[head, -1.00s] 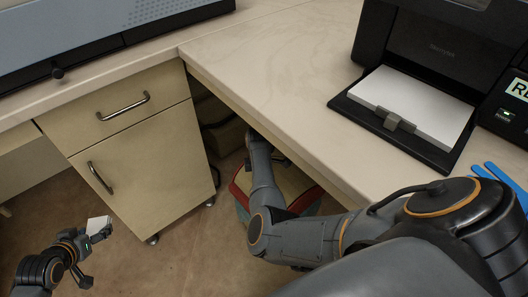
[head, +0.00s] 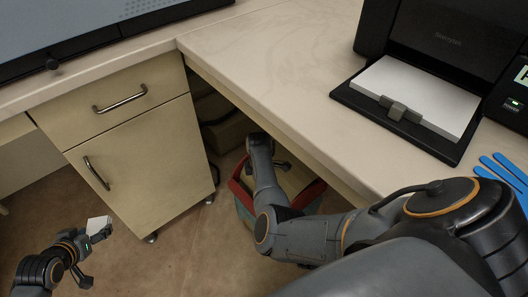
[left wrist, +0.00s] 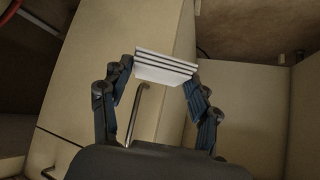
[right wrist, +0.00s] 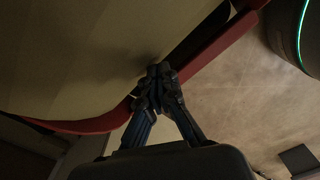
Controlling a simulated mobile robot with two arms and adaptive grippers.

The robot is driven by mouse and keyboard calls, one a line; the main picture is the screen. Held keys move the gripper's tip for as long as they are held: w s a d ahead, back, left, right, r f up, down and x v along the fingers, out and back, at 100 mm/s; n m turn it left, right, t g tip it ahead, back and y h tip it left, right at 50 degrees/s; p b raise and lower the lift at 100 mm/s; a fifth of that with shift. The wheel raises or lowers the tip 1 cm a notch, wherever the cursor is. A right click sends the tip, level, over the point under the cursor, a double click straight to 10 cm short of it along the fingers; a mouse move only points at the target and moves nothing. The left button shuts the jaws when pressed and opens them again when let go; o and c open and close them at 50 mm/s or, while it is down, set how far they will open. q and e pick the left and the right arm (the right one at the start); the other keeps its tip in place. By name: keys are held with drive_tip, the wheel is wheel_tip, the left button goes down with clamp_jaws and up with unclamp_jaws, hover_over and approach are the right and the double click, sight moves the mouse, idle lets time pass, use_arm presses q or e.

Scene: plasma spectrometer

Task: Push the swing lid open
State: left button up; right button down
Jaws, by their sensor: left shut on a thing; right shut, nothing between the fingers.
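The bin (head: 243,212) stands on the floor under the right counter, with a red rim (head: 312,193) and a cream lid (head: 296,180). My right forearm covers part of it in the head view. In the right wrist view, my right gripper (right wrist: 158,72) is shut and empty, its fingertips at the edge of the cream lid (right wrist: 90,50) by the red rim (right wrist: 225,48). A dark gap shows between lid and rim there. My left gripper (left wrist: 165,82) is shut on a white block with dark stripes (left wrist: 165,68), held low by the cabinet.
A cream cabinet (head: 140,165) with a drawer stands left of the bin. The counter edge (head: 270,118) runs above the bin and close to my right arm. Floor between the arms is clear.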

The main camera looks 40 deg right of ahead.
use_arm(q)
drive_tip(key=shift+f, duration=0.2)
use_arm(e)
drive_tip(key=shift+f, duration=0.35)
use_arm(q)
drive_tip(key=shift+f+b, duration=1.85)
drive_tip(key=shift+b, duration=0.05)
use_arm(e)
drive_tip(key=shift+d+f, duration=0.35)
drive_tip(key=shift+f, duration=0.5)
drive_tip(key=shift+d+f, duration=0.35)
drive_tip(key=shift+f, duration=0.45)
drive_tip(key=shift+d+f, duration=0.35)
drive_tip(key=shift+f, duration=0.5)
